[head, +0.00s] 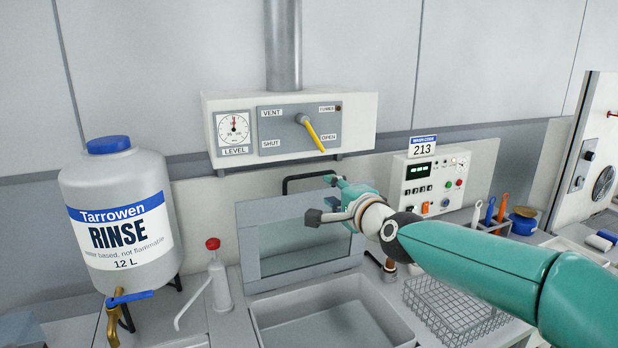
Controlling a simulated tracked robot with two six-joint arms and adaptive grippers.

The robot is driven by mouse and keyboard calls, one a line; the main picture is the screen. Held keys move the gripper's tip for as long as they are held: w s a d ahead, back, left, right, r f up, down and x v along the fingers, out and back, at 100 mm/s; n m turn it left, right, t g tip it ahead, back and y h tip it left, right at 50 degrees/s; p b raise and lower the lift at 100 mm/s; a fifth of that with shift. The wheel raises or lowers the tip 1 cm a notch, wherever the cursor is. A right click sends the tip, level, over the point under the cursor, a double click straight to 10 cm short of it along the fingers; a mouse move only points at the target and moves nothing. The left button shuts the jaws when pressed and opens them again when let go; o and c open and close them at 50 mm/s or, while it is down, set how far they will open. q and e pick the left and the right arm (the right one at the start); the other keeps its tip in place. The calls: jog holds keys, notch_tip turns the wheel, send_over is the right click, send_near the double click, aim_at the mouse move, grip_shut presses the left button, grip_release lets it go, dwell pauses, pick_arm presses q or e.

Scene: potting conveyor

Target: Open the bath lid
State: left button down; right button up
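The bath lid (254,214) is a grey framed panel with a clear window. It stands raised, near upright, at the back of the bath, a grey open-topped basin (280,337). A black bar handle (287,184) shows at the lid's top edge. My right gripper (321,199) is in front of the lid's upper right part, with its fingers spread apart and nothing seen between them. Its upper fingertip overlaps the handle's right end in the picture; I cannot tell whether they touch. My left gripper is not in view.
A vent box (359,124) with a yellow lever hangs above the lid. A rinse jug (118,220) and a red-topped pump bottle (219,280) stand left. A control box (400,172), a wire basket (447,310) and a tool holder stand right, near or behind my arm.

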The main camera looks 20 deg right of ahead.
aim_at(309, 176)
jog(key=w+p, duration=0.1)
jog(key=w, duration=0.3)
jog(key=w+a+f+p, duration=0.1)
jog(key=w, duration=0.4)
jog(key=w+p, duration=0.1)
jog(key=w, duration=0.3)
jog(key=shift+w+a+f+p, duration=0.15)
jog(key=shift+a+f+p, duration=0.1)
jog(key=shift+p, duration=0.15)
grip_shut()
